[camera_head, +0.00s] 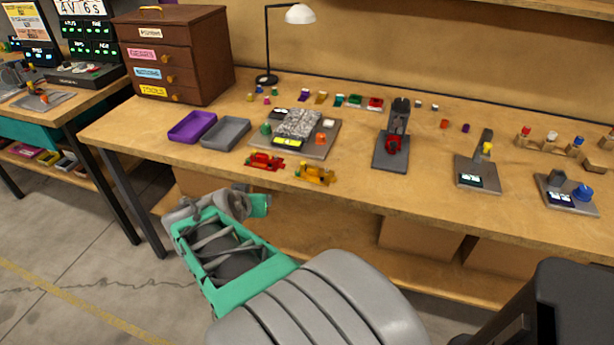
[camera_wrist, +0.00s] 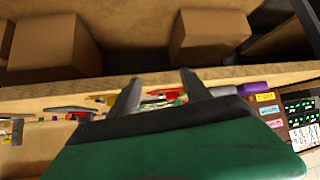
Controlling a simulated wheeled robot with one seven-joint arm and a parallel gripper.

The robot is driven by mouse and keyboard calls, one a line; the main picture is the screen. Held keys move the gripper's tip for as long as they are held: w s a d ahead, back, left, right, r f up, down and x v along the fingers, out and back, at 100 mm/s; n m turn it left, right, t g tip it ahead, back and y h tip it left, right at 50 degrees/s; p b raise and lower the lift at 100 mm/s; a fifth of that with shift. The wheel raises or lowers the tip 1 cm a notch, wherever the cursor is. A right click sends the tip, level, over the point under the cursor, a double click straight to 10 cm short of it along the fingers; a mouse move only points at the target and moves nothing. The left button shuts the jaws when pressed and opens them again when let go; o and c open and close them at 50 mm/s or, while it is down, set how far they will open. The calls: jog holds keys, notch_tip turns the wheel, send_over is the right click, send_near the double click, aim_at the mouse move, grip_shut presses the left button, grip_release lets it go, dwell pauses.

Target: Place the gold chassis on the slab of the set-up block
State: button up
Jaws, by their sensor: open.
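The gold chassis (camera_head: 315,174) lies on the wooden bench near its front edge, right of a red chassis (camera_head: 265,161). Which piece is the set-up block is not clear; a grey base (camera_head: 330,140) behind the chassis carries a mottled grey slab (camera_head: 300,123) and small coloured parts. My gripper (camera_head: 262,203) is in front of the bench, lower than its top and apart from the gold chassis. The wrist view shows its two fingers (camera_wrist: 160,90) spread and empty, with small coloured parts on the bench beyond.
Purple (camera_head: 192,127) and grey (camera_head: 226,133) trays stand left of the grey base. A dark stand (camera_head: 391,155) holds a red piece to the right. A drawer chest (camera_head: 175,50) and lamp (camera_head: 267,78) stand behind. Boxes (camera_head: 420,238) sit under the bench.

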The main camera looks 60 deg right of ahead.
aim_at(312, 169)
jog(key=s+d+r+m+g+h, duration=0.2)
jog(key=s+d+r+m+h, duration=0.2)
jog(key=s+d, duration=0.5)
jog(key=x, duration=0.5)
jog(key=b+x, duration=0.1)
jog(key=x, duration=0.1)
jog(key=shift+w+d+f, duration=0.1)
jog(key=shift+d+f, duration=0.05)
jog(key=shift+f, duration=0.25)
jog(key=shift+w+d, duration=0.1)
jog(key=shift+d, duration=0.15)
grip_shut()
